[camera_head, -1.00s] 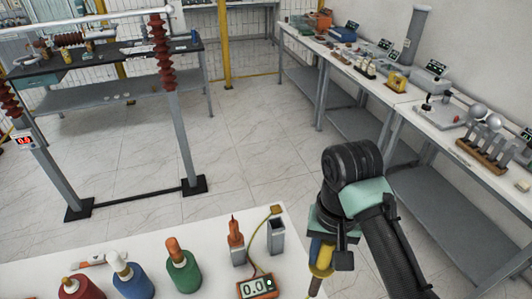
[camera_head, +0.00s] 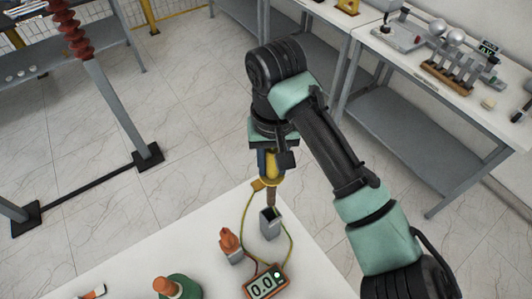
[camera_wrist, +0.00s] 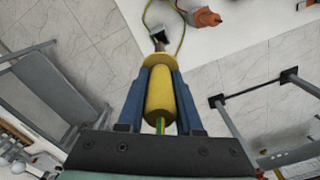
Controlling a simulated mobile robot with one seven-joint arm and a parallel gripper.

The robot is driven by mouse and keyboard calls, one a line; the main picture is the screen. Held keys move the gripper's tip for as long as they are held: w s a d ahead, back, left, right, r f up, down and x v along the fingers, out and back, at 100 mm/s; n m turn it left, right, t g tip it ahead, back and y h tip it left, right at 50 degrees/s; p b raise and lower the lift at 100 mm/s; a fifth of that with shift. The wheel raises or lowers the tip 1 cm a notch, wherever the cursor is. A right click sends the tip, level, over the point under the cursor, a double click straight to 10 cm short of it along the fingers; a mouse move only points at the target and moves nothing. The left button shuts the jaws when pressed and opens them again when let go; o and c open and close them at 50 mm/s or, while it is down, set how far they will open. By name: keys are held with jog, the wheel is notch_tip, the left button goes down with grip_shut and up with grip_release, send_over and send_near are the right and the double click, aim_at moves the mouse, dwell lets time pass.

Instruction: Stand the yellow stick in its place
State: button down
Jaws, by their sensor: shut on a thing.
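My gripper (camera_head: 268,162) is shut on the yellow stick (camera_head: 273,172), which points downward. In the wrist view the fingers (camera_wrist: 160,78) grip the yellow handle (camera_wrist: 160,98) from both sides, and its collar and thin brown tip (camera_wrist: 158,45) extend beyond them. A grey square holder with a dark open top (camera_head: 270,226) stands at the table corner. The tip is at or just above the holder's mouth; I cannot tell whether it is inside. The holder (camera_wrist: 154,36) also shows in the wrist view, partly behind the tip.
An orange stick (camera_head: 229,240) stands in a second grey holder just left. An orange meter (camera_head: 266,283) sits in front, with a yellow-green cable (camera_head: 290,240) around the holder.

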aim_at(271, 205)
jog(key=shift+s+d, duration=0.1)
jog(key=shift+r+p, duration=0.15)
jog(key=shift+p, duration=0.2)
jog(key=shift+f+b, duration=0.7)
jog(key=shift+f, duration=1.05)
jog(key=shift+f+b, duration=4.2)
jog(key=shift+f, duration=4.1)
